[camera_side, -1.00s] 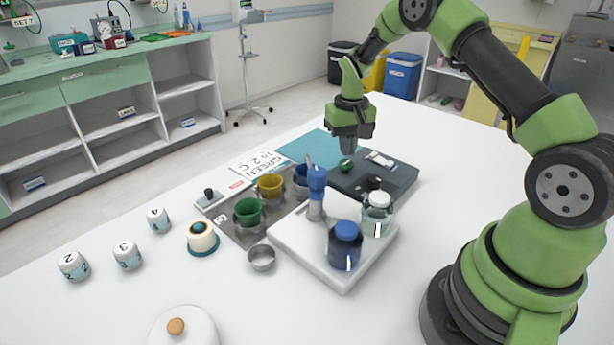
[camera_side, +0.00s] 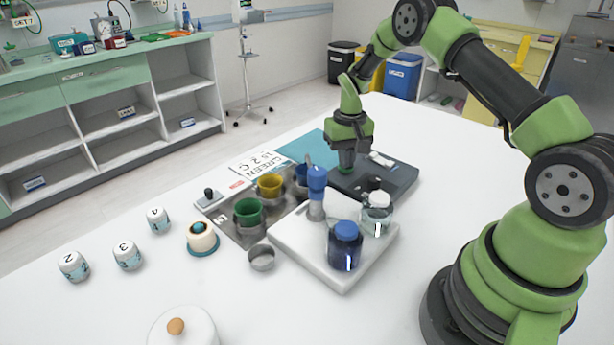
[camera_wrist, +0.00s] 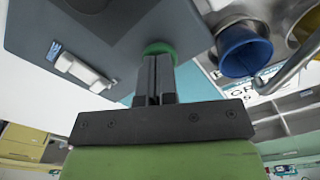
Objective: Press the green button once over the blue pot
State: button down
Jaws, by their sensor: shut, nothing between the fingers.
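The green button (camera_wrist: 158,47) sits on a dark grey box (camera_side: 400,185) and is mostly hidden by the fingers in both views. My gripper (camera_side: 347,168) is shut and empty, pointing down with its fingertips at the button. In the wrist view, my gripper's fingertips (camera_wrist: 155,62) overlap the button; whether it is pushed in I cannot tell. The blue pot (camera_wrist: 243,50) stands in a metal holder beside the box, and it also shows in the side view (camera_side: 301,172), partly behind a blue-topped dispenser (camera_side: 317,180).
A yellow pot (camera_side: 270,184) and a green pot (camera_side: 248,211) stand in the same metal tray. A white block (camera_side: 290,240) carries a dark blue jar (camera_side: 345,247) and a clear jar (camera_side: 377,213). A printed card (camera_side: 255,164) lies behind.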

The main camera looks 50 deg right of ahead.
jog(key=shift+f, duration=0.25)
jog(key=shift+r, duration=1.8)
notch_tip(320, 180, up, 6)
